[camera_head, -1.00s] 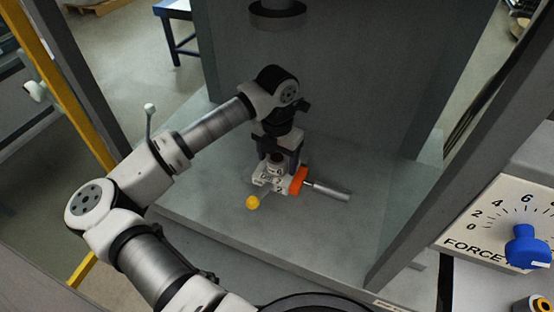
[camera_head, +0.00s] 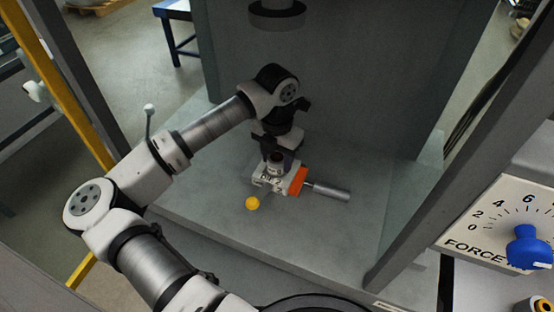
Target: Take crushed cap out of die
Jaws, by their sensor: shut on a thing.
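The die (camera_head: 269,186) is a small pale metal block with an orange part (camera_head: 298,181) and a grey cylindrical handle (camera_head: 329,191) on its right. It lies on the grey press bed. My gripper (camera_head: 277,163) points down directly over the die, and its fingers are close together at the top of the die. A small grey round piece, seemingly the crushed cap, shows between the fingertips. It is too small to tell whether it still sits inside the die.
A yellow ball knob (camera_head: 252,203) sits at the die's front left. The press ram (camera_head: 277,14) hangs above, behind my arm. Grey frame posts stand at both sides. A force panel with a blue knob (camera_head: 527,247) is at right. The bed around the die is clear.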

